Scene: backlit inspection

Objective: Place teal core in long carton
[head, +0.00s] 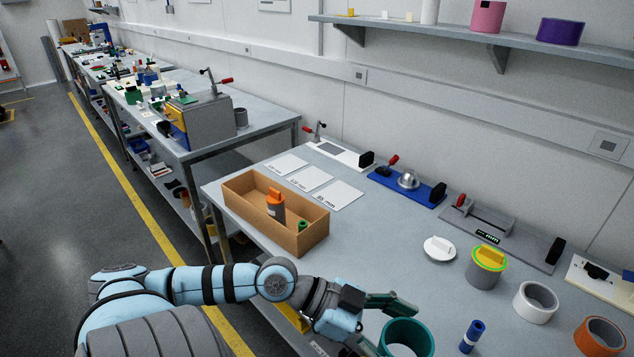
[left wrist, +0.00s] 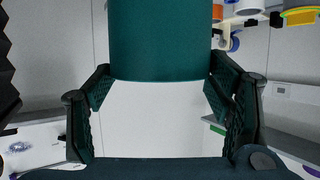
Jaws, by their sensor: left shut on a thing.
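The teal core (head: 407,338) is a hollow cylinder near the bottom of the head view. My left gripper (head: 387,322) is shut on it, with a finger on either side. In the left wrist view, the teal core (left wrist: 160,42) fills the top middle between the fingers of my left gripper (left wrist: 160,85). I cannot tell how far it is above the table. The long carton (head: 238,207) is an open brown box to the left of the gripper. An orange-topped grey cylinder (head: 275,207) and a small green core (head: 303,226) stand in it. My right gripper is not in view.
A grey cylinder with a yellow top (head: 486,266), a white ring (head: 536,302), an orange ring (head: 600,337) and a blue cylinder (head: 472,336) stand to the right. White cards (head: 312,180) and fixtures (head: 407,185) line the back.

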